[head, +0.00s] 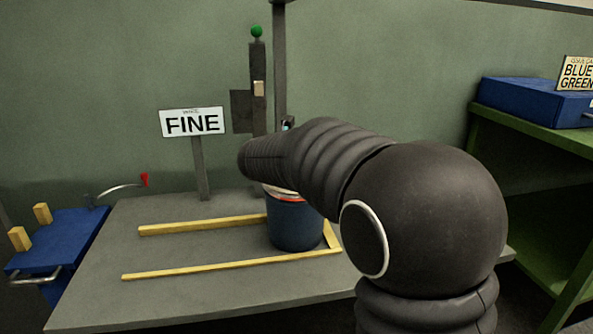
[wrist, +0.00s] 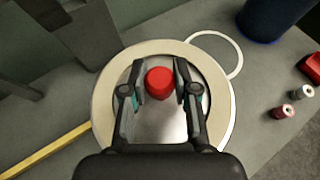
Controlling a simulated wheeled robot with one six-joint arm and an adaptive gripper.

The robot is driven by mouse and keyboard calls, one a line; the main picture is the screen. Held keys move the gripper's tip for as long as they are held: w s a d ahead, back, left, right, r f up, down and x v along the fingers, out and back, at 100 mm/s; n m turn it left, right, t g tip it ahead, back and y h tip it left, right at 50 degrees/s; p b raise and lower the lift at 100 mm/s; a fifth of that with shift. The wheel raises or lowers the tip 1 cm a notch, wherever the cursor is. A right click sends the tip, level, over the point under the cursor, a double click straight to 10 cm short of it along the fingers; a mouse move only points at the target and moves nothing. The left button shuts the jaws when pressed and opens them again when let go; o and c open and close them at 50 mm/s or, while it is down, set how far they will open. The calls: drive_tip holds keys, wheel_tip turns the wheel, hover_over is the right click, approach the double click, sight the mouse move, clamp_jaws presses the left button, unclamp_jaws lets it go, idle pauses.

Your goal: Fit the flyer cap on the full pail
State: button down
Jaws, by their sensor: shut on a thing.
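In the wrist view my gripper (wrist: 159,85) is shut on the red knob (wrist: 159,82) of the flyer cap, a round disc with a cream outer ring (wrist: 104,105) and a shiny metal middle. A dark blue pail (head: 293,226) stands upright between yellow rails on the grey table in the head view, with an orange-red band and a pale edge at its top. My arm hides the gripper and most of the pail's top there. The cap covers what is under it in the wrist view, so I cannot tell whether it touches the pail.
Yellow rails (head: 205,225) border the pail. A FINE sign (head: 192,122) and a dark post with a green ball (head: 257,32) stand behind. In the wrist view, a dark blue cylinder (wrist: 272,18), a white ring (wrist: 238,56) and small red spools (wrist: 284,111) lie to the right.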

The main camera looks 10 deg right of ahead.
drive_tip(key=shift+f, duration=0.45)
drive_tip(key=c, duration=0.9)
unclamp_jaws()
drive_tip(key=shift+f, duration=0.15)
drive_tip(key=shift+s+a+r, duration=0.15)
drive_tip(key=shift+r, duration=0.1)
drive_tip(key=v, duration=1.1)
drive_tip(key=shift+s, duration=0.3)
